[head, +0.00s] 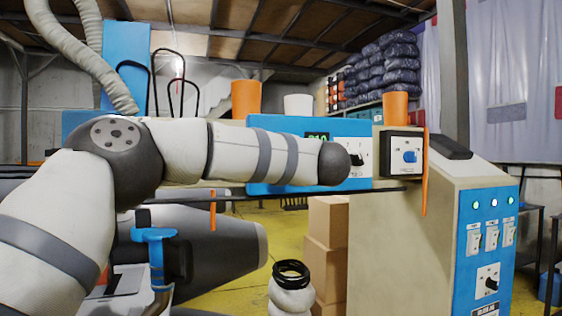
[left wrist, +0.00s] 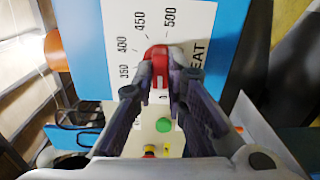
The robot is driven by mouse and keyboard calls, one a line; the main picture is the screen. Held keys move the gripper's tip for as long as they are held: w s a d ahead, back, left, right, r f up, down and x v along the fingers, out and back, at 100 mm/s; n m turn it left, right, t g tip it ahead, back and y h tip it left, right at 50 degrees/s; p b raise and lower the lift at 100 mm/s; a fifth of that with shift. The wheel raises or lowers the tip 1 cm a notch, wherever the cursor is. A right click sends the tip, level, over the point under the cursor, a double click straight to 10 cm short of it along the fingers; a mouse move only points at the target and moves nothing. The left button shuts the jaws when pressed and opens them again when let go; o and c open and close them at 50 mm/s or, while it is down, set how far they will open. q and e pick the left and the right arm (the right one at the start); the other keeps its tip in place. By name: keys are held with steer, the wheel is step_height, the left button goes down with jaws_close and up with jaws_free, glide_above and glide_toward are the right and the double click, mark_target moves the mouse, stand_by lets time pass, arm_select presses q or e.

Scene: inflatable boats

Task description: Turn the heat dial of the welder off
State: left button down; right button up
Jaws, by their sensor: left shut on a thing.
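The welder's blue control box (head: 348,128) is in the middle of the head view, with a small green-lit display (head: 318,137). My left arm lies across its front and hides the heat dial and my left gripper there. In the left wrist view, a red knob (left wrist: 157,56) sits at a white scale plate (left wrist: 190,42) marked 350 to 500, with the letters "EAT". My left gripper (left wrist: 160,84) has its fingers on both sides of the red knob and is shut on it. The knob's exact setting is hard to read. My right gripper is in neither view.
A black dial (head: 356,158) and a blue-knobbed switch (head: 410,157) are to the right of my arm. A cabinet (head: 395,235) with lit lamps and switches stands at the right. Cardboard boxes (head: 326,225) stand below. A green button (left wrist: 163,125) is below the gripper in the left wrist view.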

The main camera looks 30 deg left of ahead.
arm_select(q)
steer(key=shift+n, duration=0.6)
steer(key=c, duration=1.6)
jaws_free()
steer(key=shift+d, duration=0.1)
steer(key=v, duration=1.2)
